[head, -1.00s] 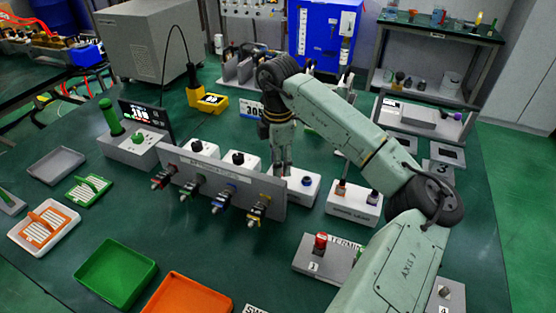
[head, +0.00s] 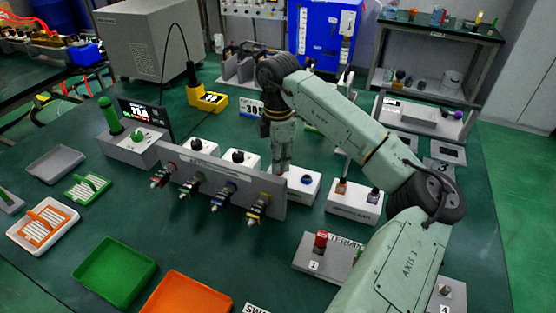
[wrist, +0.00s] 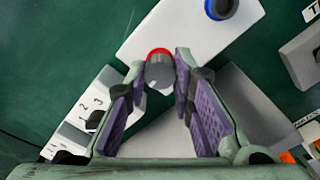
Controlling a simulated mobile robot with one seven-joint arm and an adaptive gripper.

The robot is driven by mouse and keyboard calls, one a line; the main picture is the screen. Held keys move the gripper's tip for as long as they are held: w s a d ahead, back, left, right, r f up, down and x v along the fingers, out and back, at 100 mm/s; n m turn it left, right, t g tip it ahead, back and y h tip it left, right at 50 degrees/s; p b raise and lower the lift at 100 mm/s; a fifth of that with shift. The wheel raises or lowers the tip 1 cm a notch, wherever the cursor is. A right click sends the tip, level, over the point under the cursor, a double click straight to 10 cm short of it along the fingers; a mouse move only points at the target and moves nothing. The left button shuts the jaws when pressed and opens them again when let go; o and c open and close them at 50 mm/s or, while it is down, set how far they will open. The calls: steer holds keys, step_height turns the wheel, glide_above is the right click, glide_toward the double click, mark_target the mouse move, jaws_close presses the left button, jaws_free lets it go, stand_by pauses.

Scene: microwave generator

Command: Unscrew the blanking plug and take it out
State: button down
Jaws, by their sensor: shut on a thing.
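The blanking plug (wrist: 160,72) shows in the wrist view as a round grey cap with a red ring at its far edge. It stands at the white box (wrist: 195,25), which also bears a blue knob (wrist: 221,8). My gripper (wrist: 162,78) points down with its purple-padded fingers either side of the plug, their tips closed on it. In the head view my gripper (head: 282,168) is over the left end of that white box (head: 303,192), behind the grey connector panel. The plug is hidden there by the fingers, and its thread cannot be seen.
The grey panel (head: 220,183) with several coloured connectors stands close in front of my gripper. White boxes with black knobs (head: 238,157) are to its left, and another white box (head: 352,205) is to its right. Green (head: 115,270) and orange (head: 187,297) trays lie at the front.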

steer(key=n+b, duration=0.3)
steer(key=shift+f+n, duration=0.15)
steer(key=shift+n, duration=0.15)
steer(key=n+b, duration=0.2)
steer(key=n, duration=0.1)
steer(key=shift+n+b, duration=0.3)
steer(key=shift+n, duration=0.1)
steer(key=n+b, duration=0.1)
steer(key=n, duration=0.2)
steer(key=shift+n, duration=0.3)
steer(key=n+b, duration=0.1)
steer(key=n, duration=0.2)
steer(key=shift+n, duration=0.3)
steer(key=n, duration=0.3)
steer(key=shift+r+n, duration=0.2)
steer(key=shift+n, duration=0.1)
steer(key=n, duration=0.3)
steer(key=shift+n, duration=0.3)
steer(key=n, duration=0.3)
steer(key=shift+n, duration=2.3)
